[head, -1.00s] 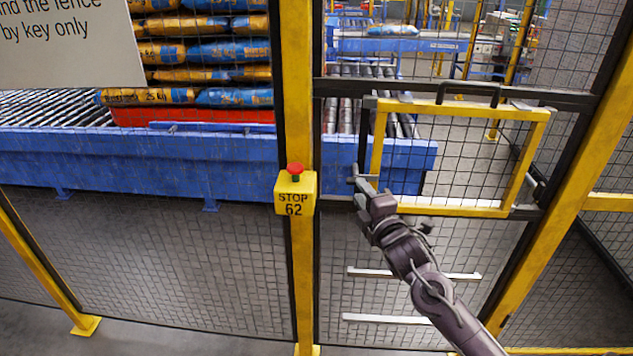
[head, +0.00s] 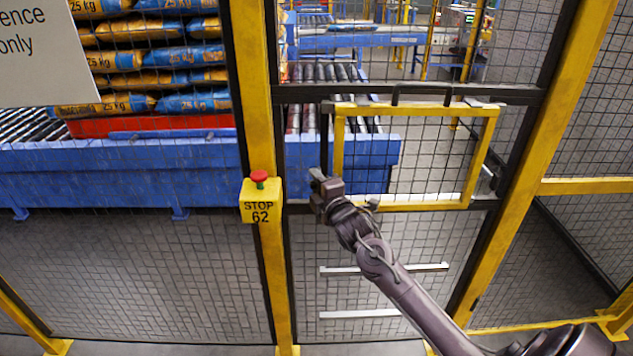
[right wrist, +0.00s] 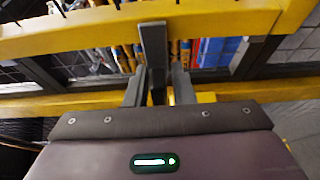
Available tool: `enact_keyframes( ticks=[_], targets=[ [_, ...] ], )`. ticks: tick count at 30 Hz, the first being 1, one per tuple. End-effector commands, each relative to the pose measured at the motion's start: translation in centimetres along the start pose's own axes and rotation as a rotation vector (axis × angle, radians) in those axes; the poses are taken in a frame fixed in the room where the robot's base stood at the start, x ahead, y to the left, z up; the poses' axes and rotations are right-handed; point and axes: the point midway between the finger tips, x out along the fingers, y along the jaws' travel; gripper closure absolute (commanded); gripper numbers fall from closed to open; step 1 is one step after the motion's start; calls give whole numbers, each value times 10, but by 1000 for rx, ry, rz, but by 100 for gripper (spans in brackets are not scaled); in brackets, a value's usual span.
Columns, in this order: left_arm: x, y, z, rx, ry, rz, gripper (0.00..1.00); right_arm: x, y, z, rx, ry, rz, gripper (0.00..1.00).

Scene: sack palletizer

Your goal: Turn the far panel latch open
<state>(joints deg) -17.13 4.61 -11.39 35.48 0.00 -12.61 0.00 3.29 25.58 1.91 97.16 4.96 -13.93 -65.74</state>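The panel (head: 400,205) is a yellow-framed mesh hatch in the fence gate, with a black handle (head: 450,88) on its top edge. My right gripper (head: 317,176) is at the panel's lower left corner. In the right wrist view, a dark grey upright bar, seemingly the latch (right wrist: 153,45), stands between the fingers of my right gripper (right wrist: 159,80) in front of a yellow frame bar. The fingers are close together on both sides of it and look shut on it. In the head view the gripper hides the latch. My left gripper is not in view.
A yellow stop box (head: 261,205) with a red button is on the yellow post (head: 262,290) just left of my gripper. Behind the fence are a blue conveyor (head: 130,175) and stacked sacks (head: 150,55). Two pale bars (head: 385,269) cross the lower gate mesh.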

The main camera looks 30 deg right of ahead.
Motion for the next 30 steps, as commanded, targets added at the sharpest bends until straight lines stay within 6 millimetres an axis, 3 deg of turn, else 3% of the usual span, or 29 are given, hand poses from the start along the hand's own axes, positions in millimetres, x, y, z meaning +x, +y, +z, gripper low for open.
enact_keyframes(
  ticks=[1,5,17,30],
  targets=[
    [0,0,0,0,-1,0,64,0,0,0,0,0,0,85],
    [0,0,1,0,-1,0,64,0,0,0,0,0,0,100],
    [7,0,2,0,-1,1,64,0,-2,0,59,0,23,100],
    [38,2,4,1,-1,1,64,0,-2,1,385,-2,158,100]
  ],
)
